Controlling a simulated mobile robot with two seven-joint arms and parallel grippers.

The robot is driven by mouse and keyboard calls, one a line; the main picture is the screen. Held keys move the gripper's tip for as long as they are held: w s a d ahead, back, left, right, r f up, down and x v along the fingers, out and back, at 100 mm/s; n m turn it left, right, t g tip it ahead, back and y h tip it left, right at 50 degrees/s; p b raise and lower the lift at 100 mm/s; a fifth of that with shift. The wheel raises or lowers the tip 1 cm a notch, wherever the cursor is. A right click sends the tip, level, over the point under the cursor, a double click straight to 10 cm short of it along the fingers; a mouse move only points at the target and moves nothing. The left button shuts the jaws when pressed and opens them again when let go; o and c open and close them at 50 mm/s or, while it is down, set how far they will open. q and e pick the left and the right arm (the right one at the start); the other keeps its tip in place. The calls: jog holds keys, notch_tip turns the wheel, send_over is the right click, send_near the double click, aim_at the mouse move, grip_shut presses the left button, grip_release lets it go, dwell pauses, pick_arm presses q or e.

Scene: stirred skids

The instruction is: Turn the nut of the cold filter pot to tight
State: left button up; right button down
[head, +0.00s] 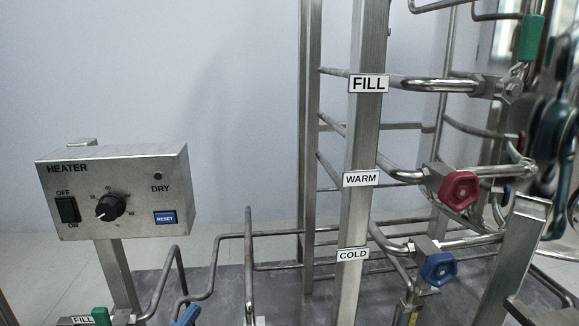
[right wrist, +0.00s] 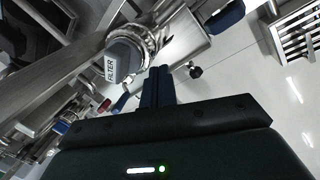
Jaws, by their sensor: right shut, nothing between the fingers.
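In the right wrist view, a steel pot with a FILTER label (right wrist: 110,68) is at the upper left of my fingers. Whether it is the cold one, I cannot tell. A metal clamp ring (right wrist: 150,37) is around its end, just beyond the fingertips; its nut is too small to make out clearly. My right gripper (right wrist: 158,70) is shut and empty, its dark fingers pointing toward the ring. Contact with it cannot be told. In the head view, the COLD label (head: 353,254) is on an upright post. My left gripper is not in view.
In the head view, a red valve handle (head: 460,190) and a blue one (head: 438,268) sit on pipes right of the post. A heater box (head: 120,190) stands left. A slotted metal piece (right wrist: 298,35) is in the wrist view.

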pick_arm(q)
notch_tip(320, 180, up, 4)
jog(key=p, duration=0.3)
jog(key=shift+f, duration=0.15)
pick_arm(e)
jog(key=v, duration=0.4)
jog(key=shift+w+a+r, duration=0.2)
jog(key=shift+a, duration=0.2)
pick_arm(q)
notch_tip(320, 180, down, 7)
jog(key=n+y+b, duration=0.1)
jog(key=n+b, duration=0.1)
jog(key=b, duration=0.2)
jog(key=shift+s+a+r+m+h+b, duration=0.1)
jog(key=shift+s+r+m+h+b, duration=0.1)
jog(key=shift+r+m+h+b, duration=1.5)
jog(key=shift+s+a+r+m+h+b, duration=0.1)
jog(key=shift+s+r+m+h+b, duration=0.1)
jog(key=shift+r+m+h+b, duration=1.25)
pick_arm(e)
jog(key=w+d+f+m+y, duration=0.1)
jog(key=w+f+m, duration=0.1)
jog(key=m, duration=0.7)
jog(key=w+d+f+m+t+y, duration=0.1)
jog(key=f+m, duration=0.3)
jog(key=m, duration=0.5)
jog(key=shift+w+y+p, duration=0.3)
jog(key=shift+w+p, duration=0.1)
jog(key=shift+p, duration=0.05)
